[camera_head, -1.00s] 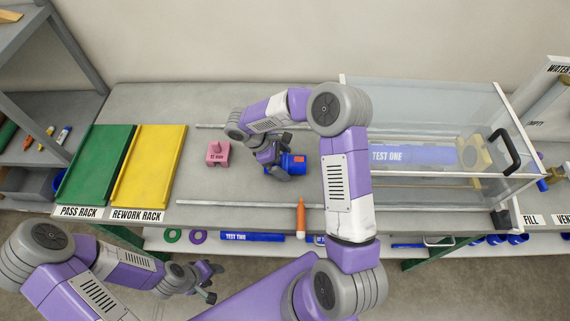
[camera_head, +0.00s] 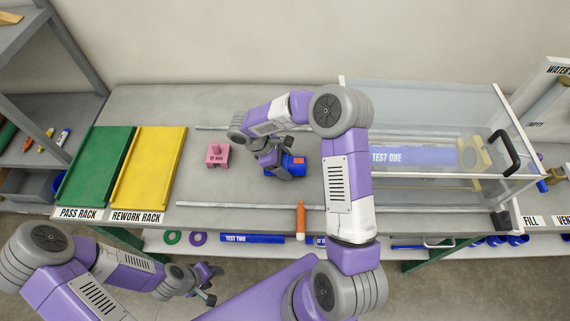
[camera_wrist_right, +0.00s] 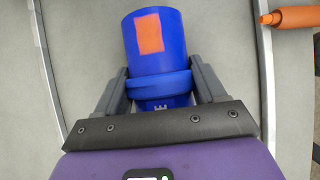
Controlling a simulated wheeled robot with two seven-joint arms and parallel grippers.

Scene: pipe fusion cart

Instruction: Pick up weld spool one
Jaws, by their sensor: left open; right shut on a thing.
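A short blue cylinder with an orange patch (camera_head: 298,160) lies on the bench between the two long rails; it seems to be the weld spool, but its lettering is mostly hidden. In the right wrist view the blue cylinder (camera_wrist_right: 173,50) shows its orange patch and a collar. My right gripper (camera_wrist_right: 158,80) is shut on it, one finger on each side of the collar. In the head view the right gripper (camera_head: 275,163) partly covers the cylinder. My left gripper (camera_head: 212,284) is open and empty, in front of the bench at lower left.
A pink block (camera_head: 218,155) stands left of the cylinder. The green pass rack (camera_head: 95,165) and yellow rework rack (camera_head: 150,165) are further left. A clear box (camera_head: 430,115) holds the blue TEST ONE pipe (camera_head: 410,155). An orange marker-like tool (camera_head: 300,218) lies near the front edge.

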